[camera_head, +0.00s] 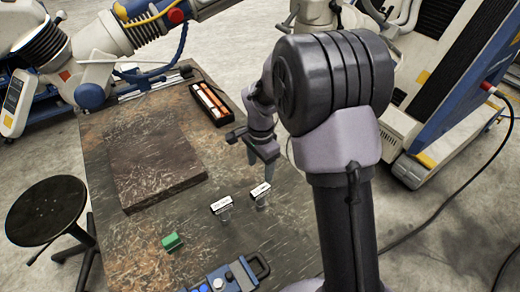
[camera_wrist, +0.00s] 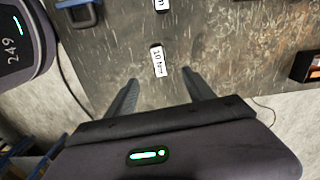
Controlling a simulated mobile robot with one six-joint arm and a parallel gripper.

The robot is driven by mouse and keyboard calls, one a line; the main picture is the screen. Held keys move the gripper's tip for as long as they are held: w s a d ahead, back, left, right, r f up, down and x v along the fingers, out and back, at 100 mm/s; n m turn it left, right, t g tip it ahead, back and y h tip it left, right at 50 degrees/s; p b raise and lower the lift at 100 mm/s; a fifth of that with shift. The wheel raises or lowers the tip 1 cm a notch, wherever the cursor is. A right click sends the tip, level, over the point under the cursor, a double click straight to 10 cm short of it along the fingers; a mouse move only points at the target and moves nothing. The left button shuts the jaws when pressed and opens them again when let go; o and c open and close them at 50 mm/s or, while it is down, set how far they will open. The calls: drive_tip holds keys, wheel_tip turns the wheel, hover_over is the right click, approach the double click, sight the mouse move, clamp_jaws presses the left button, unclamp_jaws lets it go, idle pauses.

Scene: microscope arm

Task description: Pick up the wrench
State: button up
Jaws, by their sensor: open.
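My gripper (camera_head: 261,165) hangs over the right side of the worktable (camera_head: 110,240), pointing down. In the wrist view my gripper (camera_wrist: 158,84) has its two dark fingers spread, with only table surface between them. I cannot clearly make out a wrench in either view. In the wrist view a label (camera_wrist: 158,61) seems to read "10 mm" and lies just beyond the fingertips.
A raised dark slab (camera_head: 155,165) covers the table's left middle. A black tray with orange-handled contents (camera_head: 211,104) lies at the back. A stool (camera_head: 47,208) stands left.

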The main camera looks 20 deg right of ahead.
sight(261, 190)
wheel_tip(261, 190, down, 13)
drive_tip(key=b, duration=0.3)
drive_tip(key=shift+s+b, duration=0.15)
drive_tip(key=shift+b, duration=0.15)
wheel_tip(261, 190, down, 5)
drive_tip(key=shift+f+b, duration=0.1)
drive_tip(key=shift+b, duration=0.8)
clamp_jaws()
